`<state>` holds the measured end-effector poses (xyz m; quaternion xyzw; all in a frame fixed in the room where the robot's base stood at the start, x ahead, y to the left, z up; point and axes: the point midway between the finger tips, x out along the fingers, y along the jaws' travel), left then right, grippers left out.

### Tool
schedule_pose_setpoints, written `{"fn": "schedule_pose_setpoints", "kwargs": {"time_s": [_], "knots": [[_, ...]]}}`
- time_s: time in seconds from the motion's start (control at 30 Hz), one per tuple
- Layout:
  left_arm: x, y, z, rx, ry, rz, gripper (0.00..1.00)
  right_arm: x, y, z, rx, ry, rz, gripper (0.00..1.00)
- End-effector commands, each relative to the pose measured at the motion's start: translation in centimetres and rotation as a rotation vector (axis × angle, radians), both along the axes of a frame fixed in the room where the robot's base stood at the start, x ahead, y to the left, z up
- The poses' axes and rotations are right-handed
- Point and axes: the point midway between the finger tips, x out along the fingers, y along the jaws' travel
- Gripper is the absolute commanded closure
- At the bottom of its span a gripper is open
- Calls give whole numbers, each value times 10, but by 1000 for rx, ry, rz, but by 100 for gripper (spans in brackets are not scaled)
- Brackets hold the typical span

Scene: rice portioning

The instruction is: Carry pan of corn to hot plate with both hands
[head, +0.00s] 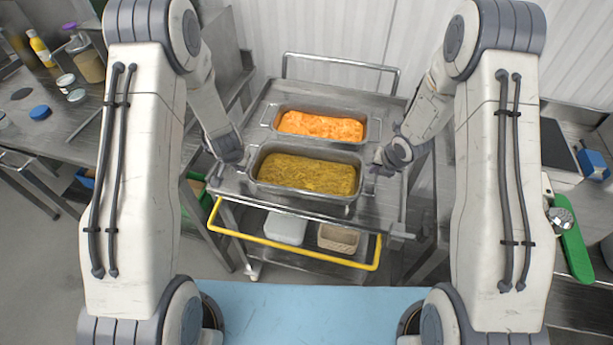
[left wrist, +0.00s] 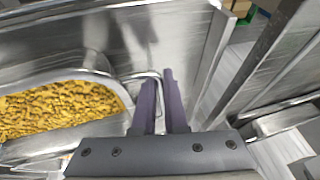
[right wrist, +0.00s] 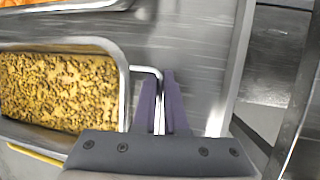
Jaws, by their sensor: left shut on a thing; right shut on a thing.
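The metal pan of corn (head: 262,190) is on the top shelf of the steel cart (head: 388,200), nearest to me. Its yellow corn (head: 306,173) also fills part of the left wrist view (left wrist: 58,107) and the right wrist view (right wrist: 60,88). My left gripper (head: 240,163) is shut on the pan's left wire handle (left wrist: 145,78). My right gripper (head: 376,163) is shut on the right wire handle (right wrist: 156,80). I cannot tell whether the pan touches the shelf. The hot plate cannot be made out for certain.
A second pan (head: 272,128) of orange food stands behind the corn pan. The cart has a yellow front bar (head: 290,247) and a lower shelf holding a white container (head: 286,229) and a brown basket (head: 338,238). Steel counters flank the cart; the left one (head: 75,125) holds jars.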

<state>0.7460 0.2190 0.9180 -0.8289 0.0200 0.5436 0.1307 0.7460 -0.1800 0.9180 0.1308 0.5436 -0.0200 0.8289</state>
Motion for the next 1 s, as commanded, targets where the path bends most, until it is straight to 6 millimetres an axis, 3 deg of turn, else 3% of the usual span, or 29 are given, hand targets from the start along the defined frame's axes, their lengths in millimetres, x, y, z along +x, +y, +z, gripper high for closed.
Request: {"fn": "schedule_pose_setpoints", "kwargs": {"time_s": [0.27, 0.73, 1.0], "knots": [[1, 0, 8, 0, -4, 0, 100, 1, 0, 8, 1, -4, 1, 100], [1, 0, 47, 0, -4, 0, 100, 1, 0, 47, 1, -3, 1, 100], [1, 0, 52, 0, -3, 0, 100, 1, 0, 52, 0, -3, 1, 100]]}}
